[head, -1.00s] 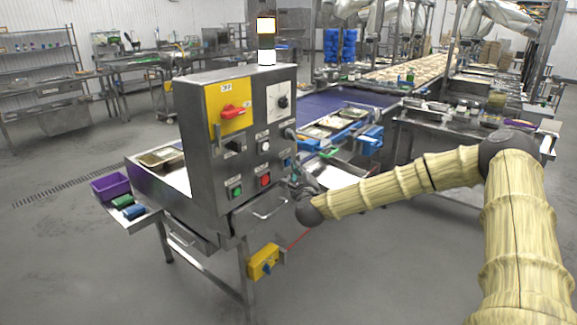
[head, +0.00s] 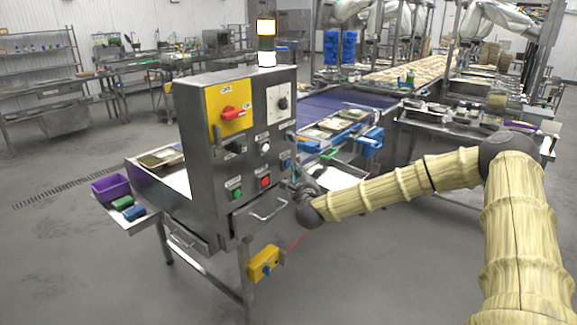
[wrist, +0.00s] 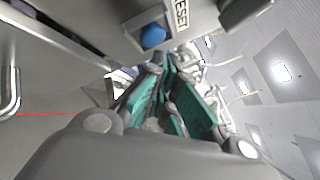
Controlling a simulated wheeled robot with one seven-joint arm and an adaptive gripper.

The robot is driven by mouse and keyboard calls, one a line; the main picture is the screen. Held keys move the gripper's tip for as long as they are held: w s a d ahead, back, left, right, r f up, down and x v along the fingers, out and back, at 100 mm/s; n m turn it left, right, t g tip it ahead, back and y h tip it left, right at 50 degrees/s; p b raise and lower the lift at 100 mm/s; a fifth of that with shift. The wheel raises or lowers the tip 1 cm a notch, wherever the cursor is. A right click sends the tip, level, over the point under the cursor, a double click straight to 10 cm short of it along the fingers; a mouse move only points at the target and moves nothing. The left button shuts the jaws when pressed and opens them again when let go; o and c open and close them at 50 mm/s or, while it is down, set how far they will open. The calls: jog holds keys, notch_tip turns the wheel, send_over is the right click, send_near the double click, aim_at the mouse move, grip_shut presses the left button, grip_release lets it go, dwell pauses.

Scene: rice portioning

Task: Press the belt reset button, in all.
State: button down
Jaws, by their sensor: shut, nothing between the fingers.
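The blue reset button (wrist: 153,36) sits on the steel control panel, beside a white label reading RESET (wrist: 181,14) in the wrist view. In the head view the blue button (head: 286,163) is low on the right side of the panel face. My gripper (wrist: 162,62) is shut and empty, its teal-padded fingers converging just below the button in the wrist picture. A small gap shows between tips and button there; their distance in depth cannot be told. In the head view my gripper (head: 291,184) is beside the panel's lower right edge.
The control panel (head: 205,170) also carries a red switch on yellow (head: 232,113), a green button (head: 236,194), a red button (head: 265,182) and a white one (head: 264,147). A drawer handle (head: 268,210) juts out below. Floor to the front is clear.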

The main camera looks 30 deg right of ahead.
jog(key=shift+w+a+b, duration=0.4)
jog(key=shift+w+b, duration=0.4)
jog(key=shift+b, duration=0.25)
dwell(1.1)
jog(key=shift+s, duration=0.1)
dwell(0.3)
jog(key=shift+s+d, duration=0.3)
jog(key=shift+s, duration=0.45)
jog(key=s, duration=0.1)
jog(key=s+d, duration=0.1)
jog(key=s, duration=0.1)
jog(key=s+d, duration=0.1)
jog(key=shift+s, duration=0.3)
dwell(0.9)
